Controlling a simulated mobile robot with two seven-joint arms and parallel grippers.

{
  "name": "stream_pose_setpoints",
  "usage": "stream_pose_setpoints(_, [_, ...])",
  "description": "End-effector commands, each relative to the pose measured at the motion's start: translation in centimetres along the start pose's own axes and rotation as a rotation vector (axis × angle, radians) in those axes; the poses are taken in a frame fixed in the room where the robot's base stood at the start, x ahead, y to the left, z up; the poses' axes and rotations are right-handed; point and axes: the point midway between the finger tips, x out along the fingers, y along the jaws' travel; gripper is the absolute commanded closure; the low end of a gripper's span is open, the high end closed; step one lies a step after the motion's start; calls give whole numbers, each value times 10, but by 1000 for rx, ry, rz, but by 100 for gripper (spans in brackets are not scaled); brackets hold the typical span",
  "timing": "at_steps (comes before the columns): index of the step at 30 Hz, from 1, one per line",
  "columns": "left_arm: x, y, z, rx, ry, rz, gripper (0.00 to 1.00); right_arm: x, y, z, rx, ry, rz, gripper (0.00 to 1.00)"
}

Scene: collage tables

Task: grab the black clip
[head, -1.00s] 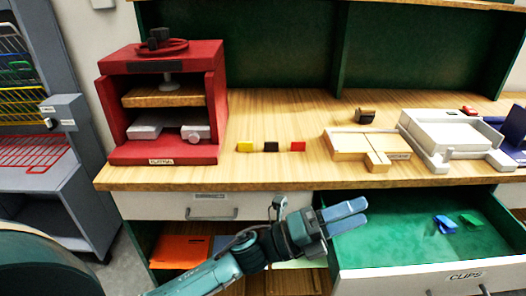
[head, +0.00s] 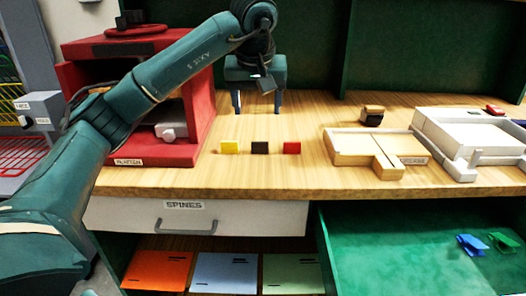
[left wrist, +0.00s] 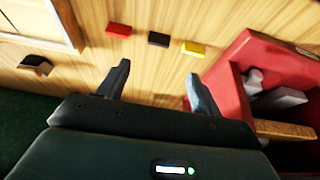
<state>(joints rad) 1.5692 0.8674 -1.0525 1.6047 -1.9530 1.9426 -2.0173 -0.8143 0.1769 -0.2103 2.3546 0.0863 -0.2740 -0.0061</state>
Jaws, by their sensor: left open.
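The black clip (head: 259,148) lies on the wooden tabletop between a yellow clip (head: 229,147) and a red clip (head: 292,148). In the left wrist view the black clip (left wrist: 159,39) lies beyond the fingertips, between the red clip (left wrist: 119,30) and the yellow clip (left wrist: 193,48). My left gripper (head: 258,112) points down behind the row of clips in the head view, apart from them. Its jaws (left wrist: 158,70) are open with nothing between them. My right gripper is in neither view.
A red press-like cabinet (head: 150,158) stands left of the clips. A wooden tray (head: 357,146), a small dark-topped block (head: 372,115) and a white tray (head: 432,128) are to the right. The green drawer (head: 390,255) below is open, holding blue and green clips. Tabletop around the row is clear.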

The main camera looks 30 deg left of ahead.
Motion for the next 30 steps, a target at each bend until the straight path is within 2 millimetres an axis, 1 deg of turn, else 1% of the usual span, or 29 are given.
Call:
stream_pose_setpoints(3, [17, -4, -1, 0, 3, -16, 35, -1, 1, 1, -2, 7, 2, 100])
stream_pose_setpoints(6, [38, -4, 0, 1, 1, -13, 35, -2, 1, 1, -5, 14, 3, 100])
stream_pose_setpoints(10, [60, -3, -1, 0, 2, -11, 35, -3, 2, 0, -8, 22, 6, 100])
stream_pose_setpoints(13, [70, -3, -1, 0, 3, -9, 35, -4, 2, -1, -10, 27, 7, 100])
stream_pose_setpoints(20, [83, -1, 0, 1, 3, -9, 35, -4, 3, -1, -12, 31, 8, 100])
stream_pose_setpoints(27, [118, 3, 3, 1, 1, -9, 35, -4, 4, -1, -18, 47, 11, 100])
stream_pose_setpoints(30, [127, 3, 3, 1, 3, -8, 35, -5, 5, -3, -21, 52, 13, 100])
